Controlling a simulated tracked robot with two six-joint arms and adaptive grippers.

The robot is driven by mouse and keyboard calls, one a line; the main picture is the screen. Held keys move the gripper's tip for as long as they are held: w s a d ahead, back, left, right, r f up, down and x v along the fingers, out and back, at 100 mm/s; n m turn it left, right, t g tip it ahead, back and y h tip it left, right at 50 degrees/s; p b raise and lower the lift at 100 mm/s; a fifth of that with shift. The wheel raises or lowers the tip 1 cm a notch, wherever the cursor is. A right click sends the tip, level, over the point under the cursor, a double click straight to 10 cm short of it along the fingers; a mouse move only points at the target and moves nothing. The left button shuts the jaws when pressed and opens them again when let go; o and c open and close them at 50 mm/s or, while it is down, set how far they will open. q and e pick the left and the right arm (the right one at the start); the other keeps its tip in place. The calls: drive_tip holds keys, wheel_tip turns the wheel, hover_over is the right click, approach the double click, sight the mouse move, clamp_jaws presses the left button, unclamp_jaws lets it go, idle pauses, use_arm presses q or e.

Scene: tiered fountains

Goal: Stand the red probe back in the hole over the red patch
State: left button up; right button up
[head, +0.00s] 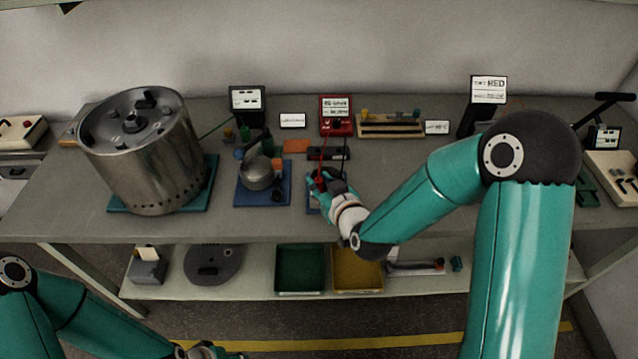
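A red meter (336,108) stands at the back middle of the bench, with a red lead and a dark lead running down from it. The red probe (320,183) shows as a small red piece between the fingers of my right gripper (318,181), which looks shut on it. The gripper is over the bench's front part, in front of a low dark block (326,153). A dark upright piece (345,151) shows at the block. The red patch and its hole cannot be made out. My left gripper (215,351) is low at the bottom edge, partly cut off; its fingers are unclear.
A large steel drum (145,155) stands on a teal mat at left. A grey kettle-like vessel (257,172) on a blue mat is left of my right gripper. A wooden rack (390,130) is behind right. Green (300,291) and yellow (357,290) trays sit on the lower shelf.

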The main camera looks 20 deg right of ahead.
drive_tip(key=shift+w+a+f, duration=0.1)
drive_tip(key=shift+w+f, duration=0.15)
drive_tip(key=shift+w, duration=0.35)
clamp_jaws()
drive_tip(key=shift+r, duration=0.15)
